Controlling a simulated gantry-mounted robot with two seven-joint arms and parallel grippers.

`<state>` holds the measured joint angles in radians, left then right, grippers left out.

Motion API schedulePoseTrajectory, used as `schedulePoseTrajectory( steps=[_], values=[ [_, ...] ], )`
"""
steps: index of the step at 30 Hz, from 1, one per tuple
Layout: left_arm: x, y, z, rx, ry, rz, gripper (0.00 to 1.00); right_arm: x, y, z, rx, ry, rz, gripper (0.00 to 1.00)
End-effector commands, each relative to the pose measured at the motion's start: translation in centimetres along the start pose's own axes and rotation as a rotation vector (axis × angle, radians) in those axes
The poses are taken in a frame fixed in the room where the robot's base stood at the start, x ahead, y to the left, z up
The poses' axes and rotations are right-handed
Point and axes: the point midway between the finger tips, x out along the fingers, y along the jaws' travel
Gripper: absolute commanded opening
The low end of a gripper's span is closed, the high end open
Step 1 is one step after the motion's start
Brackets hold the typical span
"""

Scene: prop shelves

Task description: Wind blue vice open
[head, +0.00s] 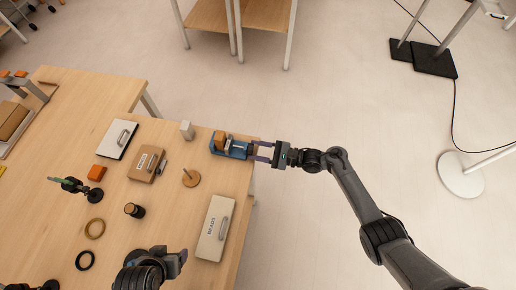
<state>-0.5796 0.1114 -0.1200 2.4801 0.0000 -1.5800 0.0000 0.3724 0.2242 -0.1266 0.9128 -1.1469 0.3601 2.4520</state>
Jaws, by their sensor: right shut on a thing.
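The blue vice (236,150) sits at the right edge of the wooden table. An orange-brown piece (220,138) shows at its left part, and a grey part stands beside it. My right gripper (259,151) reaches in from the right, with its two purple fingers at the vice's right end. It is shut on the vice's handle, which is mostly hidden between the fingers. My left gripper (181,260) is low over the near part of the table, apart from the vice. Its fingers are too dark and small to read.
A pale box (214,228) with a handle lies below the vice. A round wooden piece with a peg (191,178), a tan case (147,163), a white case (118,139) and a small pale block (187,130) stand to the left. Open floor lies right of the table.

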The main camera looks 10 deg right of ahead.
Motion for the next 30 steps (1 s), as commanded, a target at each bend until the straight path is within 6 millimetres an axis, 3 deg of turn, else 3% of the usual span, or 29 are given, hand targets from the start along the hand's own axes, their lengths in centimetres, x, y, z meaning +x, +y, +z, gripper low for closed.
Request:
schedulePoseTrajectory(
  steps=[7,8,12,30],
  values=[
    [0.02,-0.06,0.02,0.002,0.000,-0.002,0.68,0.01,-0.05,0.07,-0.001,-0.003,-0.001,0.13],
    [0.02,-0.07,0.03,0.003,0.000,-0.002,0.68,0.02,-0.05,0.07,-0.001,-0.003,-0.001,0.47],
    [0.03,-0.19,0.06,0.008,-0.001,-0.006,0.68,0.02,-0.04,0.06,0.000,-0.002,-0.001,0.68],
    [0.35,-0.23,0.18,0.010,-0.002,-0.008,0.68,0.03,0.14,-0.07,0.073,-0.001,0.001,0.68]
  ],
)
